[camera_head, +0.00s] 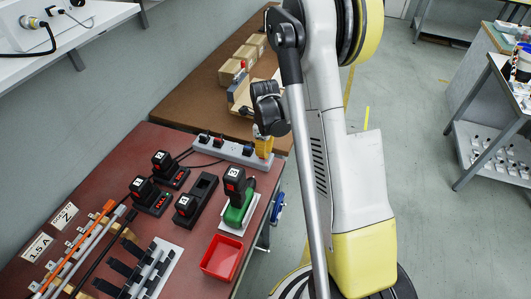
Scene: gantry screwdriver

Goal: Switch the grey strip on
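The grey power strip (233,151) lies at the back right of the red-brown bench top, running slantwise. Several black plugs or sockets show along it, with black cables at its left end. My gripper (263,147), with a yellow part, is at the strip's right end, in front of or over it. I cannot tell whether it touches the strip. The fingers are too small and partly hidden to show whether they are open or shut. The strip's switch cannot be made out; the gripper covers part of the right end.
Black chargers with batteries (164,167) stand in front of the strip. A green-and-black screwdriver (237,198) stands on a white pad. A red tray (222,259) is at the front. Cardboard boxes (229,71) stand on the brown table behind. Rods and a rack fill the lower left.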

